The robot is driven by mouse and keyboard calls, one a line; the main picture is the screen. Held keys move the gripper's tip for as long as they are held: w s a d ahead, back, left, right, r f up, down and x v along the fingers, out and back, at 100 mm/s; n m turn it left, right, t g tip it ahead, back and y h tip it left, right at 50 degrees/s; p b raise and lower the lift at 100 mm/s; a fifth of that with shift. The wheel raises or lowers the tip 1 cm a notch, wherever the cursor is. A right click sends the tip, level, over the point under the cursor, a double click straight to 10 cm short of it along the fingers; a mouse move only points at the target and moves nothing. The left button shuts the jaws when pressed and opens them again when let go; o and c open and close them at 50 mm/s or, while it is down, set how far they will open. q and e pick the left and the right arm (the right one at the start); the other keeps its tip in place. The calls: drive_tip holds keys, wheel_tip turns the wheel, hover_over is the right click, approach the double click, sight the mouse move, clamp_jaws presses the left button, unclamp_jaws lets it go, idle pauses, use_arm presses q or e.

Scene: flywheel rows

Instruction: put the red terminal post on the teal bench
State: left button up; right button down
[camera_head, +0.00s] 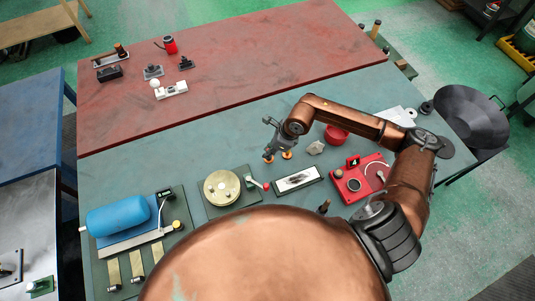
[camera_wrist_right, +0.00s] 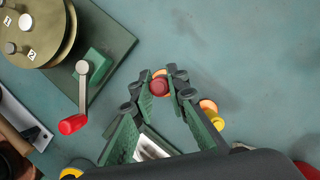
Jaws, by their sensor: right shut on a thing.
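The red terminal post (camera_wrist_right: 158,86) is a small round red piece between the fingertips of my right gripper in the wrist view. My right gripper (camera_head: 277,150) is shut on it, reaching down over the middle of the teal bench (camera_head: 225,140). In the head view the post is not clearly told apart from the orange-brass pieces at the fingertips. Whether it touches the bench cannot be told. An orange-yellow piece (camera_wrist_right: 209,108) shows just right of the fingers in the wrist view. My left gripper is not in view.
A brass disc on a green base (camera_head: 222,187) with a red-handled crank (camera_wrist_right: 72,124) stands left of the gripper. A white framed plate (camera_head: 297,180) lies in front. A red bowl (camera_head: 337,134) and red device (camera_head: 361,179) stand right. Bare bench lies left and behind.

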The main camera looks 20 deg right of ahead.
drive_tip(key=shift+w+f, duration=0.2)
wheel_tip(320, 180, down, 3)
drive_tip(key=shift+p, duration=0.5)
drive_tip(key=shift+f, duration=0.15)
drive_tip(key=shift+f, duration=0.1)
drive_tip(key=c, duration=1.9)
unclamp_jaws()
